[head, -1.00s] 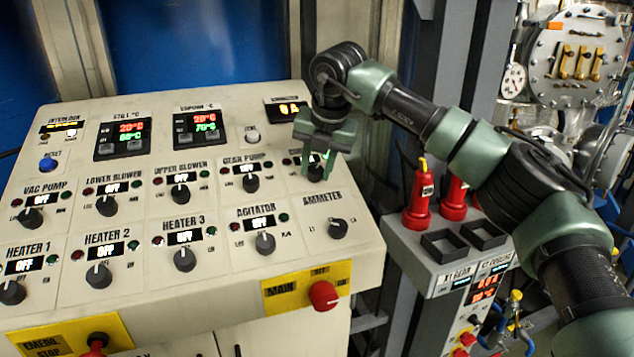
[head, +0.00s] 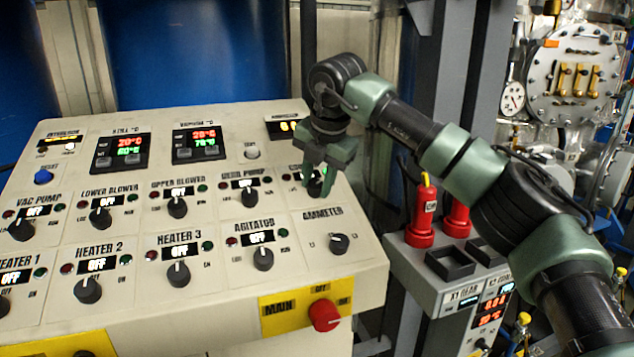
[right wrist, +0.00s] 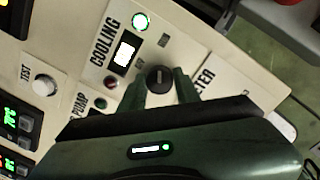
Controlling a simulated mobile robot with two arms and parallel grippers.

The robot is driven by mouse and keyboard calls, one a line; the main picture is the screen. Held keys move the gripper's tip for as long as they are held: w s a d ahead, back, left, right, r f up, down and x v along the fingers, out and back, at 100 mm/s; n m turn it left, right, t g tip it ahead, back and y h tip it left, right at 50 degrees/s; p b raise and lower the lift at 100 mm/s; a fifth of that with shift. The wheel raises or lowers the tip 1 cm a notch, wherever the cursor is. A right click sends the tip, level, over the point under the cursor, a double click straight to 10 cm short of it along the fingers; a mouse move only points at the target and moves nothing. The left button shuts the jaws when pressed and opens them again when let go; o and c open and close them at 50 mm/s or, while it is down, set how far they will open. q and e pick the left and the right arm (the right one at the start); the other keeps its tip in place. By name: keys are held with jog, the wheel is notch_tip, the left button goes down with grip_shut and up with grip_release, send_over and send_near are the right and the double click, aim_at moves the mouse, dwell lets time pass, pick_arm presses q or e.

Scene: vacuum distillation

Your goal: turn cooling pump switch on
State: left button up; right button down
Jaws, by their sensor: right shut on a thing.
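The cooling pump switch is a round black knob (right wrist: 160,77) on the sloped cream panel. In the right wrist view it sits between the two green fingers of my right gripper (right wrist: 160,88), which is shut on it. A lit green lamp (right wrist: 140,22) and a bright white display (right wrist: 125,53) show beside the COOLING label. In the head view my right gripper (head: 318,187) is at the panel's right side, above the ammeter knob (head: 339,243), and largely hides the switch. My left gripper is not in view.
The gear pump knob (head: 249,196) stands left of my right gripper, among several similar knobs. A red main knob (head: 324,315) is at the panel's lower right edge. Red plugs (head: 421,215) stand on a grey box (head: 415,258) to the right, below my right arm.

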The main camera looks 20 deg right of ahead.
jog(key=c, duration=1)
grip_release()
jog(key=shift+w, duration=0.1)
jog(key=shift+c, duration=0.2)
jog(key=b+v, duration=0.1)
jog(key=v, duration=0.6)
jog(key=shift+r+b, duration=0.3)
jog(key=shift+b, duration=0.1)
jog(key=shift+s+f, duration=0.1)
jog(key=shift+s, duration=0.15)
